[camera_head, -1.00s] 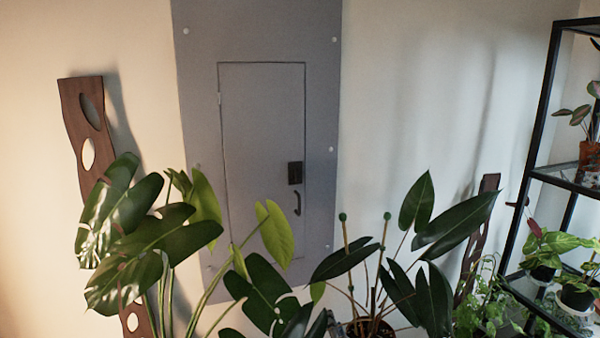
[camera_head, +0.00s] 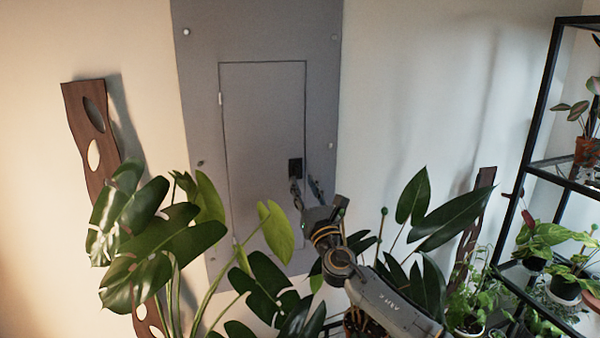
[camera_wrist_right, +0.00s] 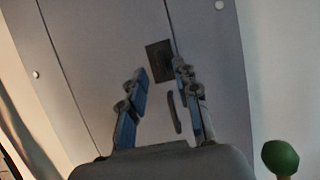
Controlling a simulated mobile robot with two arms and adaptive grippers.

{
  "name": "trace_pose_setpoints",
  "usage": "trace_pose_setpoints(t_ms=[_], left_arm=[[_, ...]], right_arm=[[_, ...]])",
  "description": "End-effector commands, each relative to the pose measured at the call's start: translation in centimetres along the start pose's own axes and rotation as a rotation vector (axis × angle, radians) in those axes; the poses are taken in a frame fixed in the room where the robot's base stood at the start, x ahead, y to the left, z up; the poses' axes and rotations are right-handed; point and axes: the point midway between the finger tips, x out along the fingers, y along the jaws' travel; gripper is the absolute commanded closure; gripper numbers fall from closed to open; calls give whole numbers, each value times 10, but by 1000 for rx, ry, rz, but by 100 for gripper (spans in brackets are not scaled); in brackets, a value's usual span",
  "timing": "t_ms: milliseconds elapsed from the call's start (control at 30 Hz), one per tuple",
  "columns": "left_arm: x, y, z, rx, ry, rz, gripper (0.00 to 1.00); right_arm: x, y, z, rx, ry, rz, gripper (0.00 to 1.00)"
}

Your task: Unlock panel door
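A grey panel door (camera_head: 262,130) is set in a larger grey wall panel and is closed in the head view. A small black lock plate (camera_head: 295,168) sits at its right edge, and it also shows in the right wrist view (camera_wrist_right: 159,61). A dark curved handle (camera_wrist_right: 174,112) is below the plate. My right gripper (camera_head: 306,184) is open in front of the door, just below the plate, and hides the handle in the head view. In the wrist view its fingers (camera_wrist_right: 160,70) are apart, with plate and handle showing between them. I cannot tell whether it touches anything. My left gripper is not in view.
A large-leaved plant (camera_head: 150,235) stands at the lower left and another dark-leaved plant (camera_head: 415,195) beside my right arm. A black shelf (camera_head: 545,110) with several pots is on the right. Wavy wooden boards (camera_head: 88,135) lean on the wall. A green stake tip (camera_wrist_right: 280,158) is near the gripper.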

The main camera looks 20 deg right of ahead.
Motion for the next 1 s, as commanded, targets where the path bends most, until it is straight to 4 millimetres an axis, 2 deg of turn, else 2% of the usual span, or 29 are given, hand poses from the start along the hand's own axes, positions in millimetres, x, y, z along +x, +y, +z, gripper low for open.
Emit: trace_pose_setpoints(t_ms=[33, 200, 600, 633, 767, 800, 1000], left_arm=[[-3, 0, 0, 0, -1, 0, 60], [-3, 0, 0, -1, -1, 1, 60], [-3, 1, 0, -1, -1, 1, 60], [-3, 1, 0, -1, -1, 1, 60], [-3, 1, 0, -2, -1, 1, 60], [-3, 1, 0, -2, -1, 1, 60], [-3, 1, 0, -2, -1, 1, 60]], right_arm=[[10, 0, 2, 2, 1, -1, 69], [28, 0, 0, 0, 0, -1, 69], [35, 0, -1, 2, 1, 0, 69], [35, 0, -1, 2, 1, 0, 71], [35, 0, -1, 2, 1, 0, 97], [35, 0, -1, 2, 1, 0, 100], [35, 0, 0, 2, 0, -1, 100]])
